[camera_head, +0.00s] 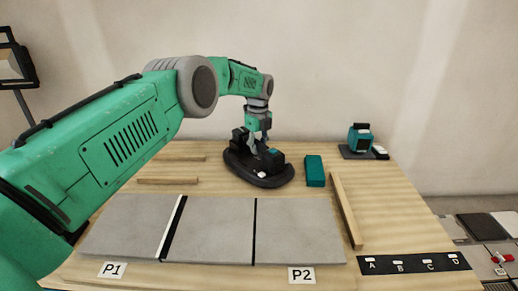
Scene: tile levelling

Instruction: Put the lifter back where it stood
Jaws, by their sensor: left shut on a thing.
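My left gripper (257,146) reaches down from above at the back middle of the table. It is shut on the black lifter (268,158), which is at a dark oval base (277,181). The gripper and the lifter's dark parts overlap, so I cannot tell whether the lifter rests fully on the base or is slightly above it. My right gripper is out of view.
Grey tiles (212,230) lie in front, with labels P1 (112,270) and P2 (301,275). A teal block (314,171) stands right of the base. A teal device (359,137) is at the back right. Wooden strips (346,210) and a black A–D strip (414,264) lie nearby.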

